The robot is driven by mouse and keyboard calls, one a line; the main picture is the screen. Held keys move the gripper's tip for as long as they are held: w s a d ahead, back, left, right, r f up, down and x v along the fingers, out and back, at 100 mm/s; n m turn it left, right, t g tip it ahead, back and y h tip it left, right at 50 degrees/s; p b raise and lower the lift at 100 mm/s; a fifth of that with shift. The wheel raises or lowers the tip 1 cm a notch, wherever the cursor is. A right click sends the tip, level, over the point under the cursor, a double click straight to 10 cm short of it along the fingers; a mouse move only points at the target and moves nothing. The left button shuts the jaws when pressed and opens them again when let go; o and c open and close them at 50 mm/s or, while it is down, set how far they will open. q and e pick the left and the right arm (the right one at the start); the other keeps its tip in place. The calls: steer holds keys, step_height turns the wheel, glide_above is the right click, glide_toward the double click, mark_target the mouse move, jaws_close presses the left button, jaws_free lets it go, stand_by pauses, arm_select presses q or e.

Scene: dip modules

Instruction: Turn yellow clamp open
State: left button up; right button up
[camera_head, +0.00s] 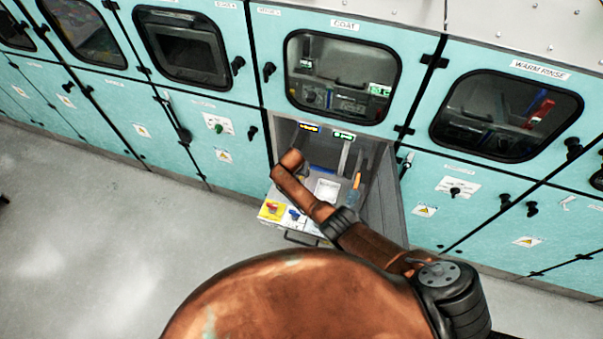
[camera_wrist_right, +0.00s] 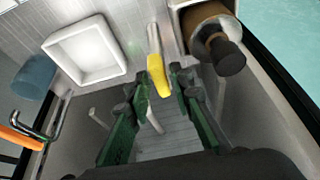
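The yellow clamp (camera_wrist_right: 158,80) shows in the right wrist view as a small yellow handle on the end of a pale bar. My right gripper (camera_wrist_right: 156,86) has its green fingers spread on either side of it. The yellow tip lies between the fingertips; I cannot tell whether they touch it. In the head view my right arm reaches into the open bay under the COAT window, and the clamp and gripper are hidden there. My left gripper is not in view.
In the wrist view, a white square tray (camera_wrist_right: 86,50) is at left and a brown cylinder with a dark knob (camera_wrist_right: 226,55) at right. An orange handle (camera_wrist_right: 22,138) is at lower left. The drawer front carries a red knob on a yellow plate (camera_head: 272,209). Grey floor (camera_head: 90,240) is clear.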

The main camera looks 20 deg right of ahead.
steer(key=shift+o, duration=0.7)
steer(key=shift+r, duration=0.1)
steer(key=shift+s+a+r, duration=0.1)
steer(key=shift+a+r, duration=0.1)
steer(key=shift+r, duration=0.3)
steer(key=v, duration=1)
steer(key=shift+s+r, duration=0.2)
steer(key=shift+r, duration=0.1)
